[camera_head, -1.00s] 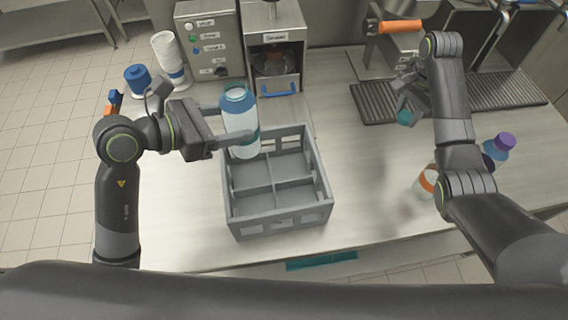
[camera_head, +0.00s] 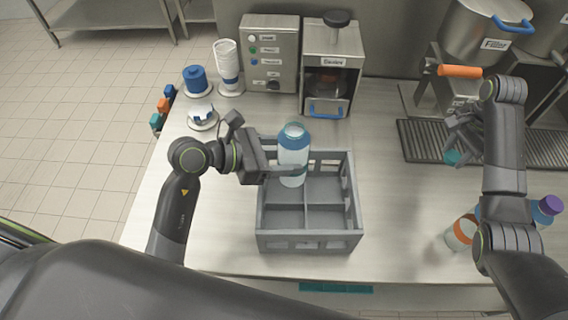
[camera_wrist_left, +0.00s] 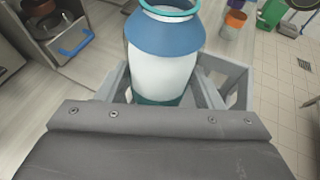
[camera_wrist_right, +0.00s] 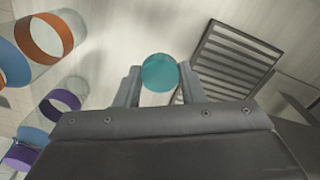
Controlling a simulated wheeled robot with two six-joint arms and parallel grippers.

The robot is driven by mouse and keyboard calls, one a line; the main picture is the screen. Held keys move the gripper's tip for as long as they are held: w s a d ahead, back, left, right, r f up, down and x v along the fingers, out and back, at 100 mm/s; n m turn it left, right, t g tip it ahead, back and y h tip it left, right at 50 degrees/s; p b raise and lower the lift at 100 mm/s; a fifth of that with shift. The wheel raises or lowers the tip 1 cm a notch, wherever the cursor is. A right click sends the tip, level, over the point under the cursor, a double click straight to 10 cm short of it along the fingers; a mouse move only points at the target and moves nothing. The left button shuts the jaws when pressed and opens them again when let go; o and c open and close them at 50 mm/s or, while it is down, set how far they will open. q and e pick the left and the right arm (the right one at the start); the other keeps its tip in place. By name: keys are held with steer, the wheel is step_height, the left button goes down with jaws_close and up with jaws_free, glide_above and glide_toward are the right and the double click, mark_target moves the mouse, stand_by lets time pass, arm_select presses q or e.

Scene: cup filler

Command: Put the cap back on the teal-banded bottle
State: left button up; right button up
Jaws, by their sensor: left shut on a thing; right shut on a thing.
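The bottle (camera_head: 293,158) has a white body, a blue shoulder, a teal band low down and an open teal-rimmed mouth. It is upright and uncapped at the back of the grey crate (camera_head: 310,243); I cannot tell whether its base is inside or above it. My left gripper (camera_head: 290,170) is shut on its body. In the left wrist view the bottle (camera_wrist_left: 165,60) stands beyond the gripper's edge. My right gripper (camera_head: 455,148) is shut on a teal cap (camera_head: 452,158), over the counter to the right, well apart from the bottle. The cap (camera_wrist_right: 160,73) shows between the fingers in the right wrist view.
An orange-banded bottle (camera_head: 460,233) and a purple-capped bottle (camera_head: 547,208) stand at the right, near my right arm. A slatted drain tray (camera_head: 425,140) lies behind the right gripper. A sealer machine (camera_head: 332,65) and a control box (camera_head: 269,55) stand at the back.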

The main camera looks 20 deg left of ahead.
arm_select(q)
steer(key=shift+w, duration=0.1)
arm_select(e)
steer(key=shift+w, duration=0.1)
arm_select(q)
steer(key=shift+f, duration=1.85)
arm_select(e)
steer(key=shift+r, duration=0.25)
steer(key=shift+f, duration=0.1)
arm_select(q)
steer(key=shift+f+b, duration=0.4)
steer(key=shift+f, duration=0.25)
arm_select(e)
steer(key=shift+f, duration=0.55)
arm_select(q)
steer(key=o, duration=1.5)
steer(key=shift+r, duration=0.1)
arm_select(e)
steer(key=shift+r, duration=0.15)
